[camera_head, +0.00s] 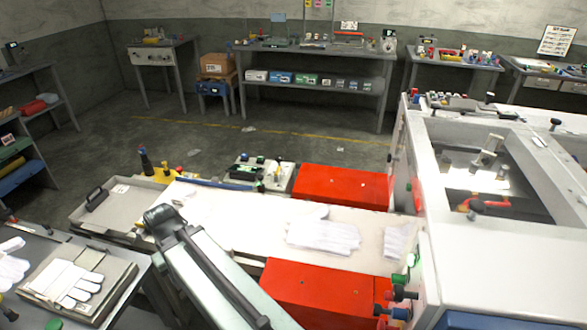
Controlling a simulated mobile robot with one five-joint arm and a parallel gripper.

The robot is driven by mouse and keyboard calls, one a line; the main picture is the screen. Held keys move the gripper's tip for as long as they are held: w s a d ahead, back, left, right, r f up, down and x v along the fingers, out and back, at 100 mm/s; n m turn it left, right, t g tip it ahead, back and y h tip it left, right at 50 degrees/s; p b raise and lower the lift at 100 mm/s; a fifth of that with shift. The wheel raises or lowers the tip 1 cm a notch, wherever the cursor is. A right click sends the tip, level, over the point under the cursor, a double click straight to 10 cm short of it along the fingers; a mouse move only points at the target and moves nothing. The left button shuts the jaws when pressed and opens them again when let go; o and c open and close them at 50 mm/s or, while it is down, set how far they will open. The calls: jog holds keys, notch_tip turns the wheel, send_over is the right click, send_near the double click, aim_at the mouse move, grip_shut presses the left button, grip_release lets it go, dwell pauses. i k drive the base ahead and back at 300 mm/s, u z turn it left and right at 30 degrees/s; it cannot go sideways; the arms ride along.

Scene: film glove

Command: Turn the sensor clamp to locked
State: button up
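I cannot tell for certain which part is the sensor clamp. Several small knobs and levers that could include it sit on the white machine (510,260) at the right. Among them are a black-topped lever (476,207) at the opening's front edge, a black knob (555,123) at its back, and a cluster of green, black and red knobs (402,293) at the lower left corner. Their locked or unlocked state is too small to read. No gripper fingers show; my gripper is not in view.
A pale conveyor bed (260,222) bearing white gloves (323,235) runs between two red covers (345,186) (325,292) toward the machine. A tray with a glove (120,268) lies at lower left. Benches line the back wall. The floor (300,140) behind the conveyor is mostly clear.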

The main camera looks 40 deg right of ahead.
aim_at(276, 175)
jog(key=z, duration=0.3)
jog(key=i, duration=1)
jog(key=u, duration=0.1)
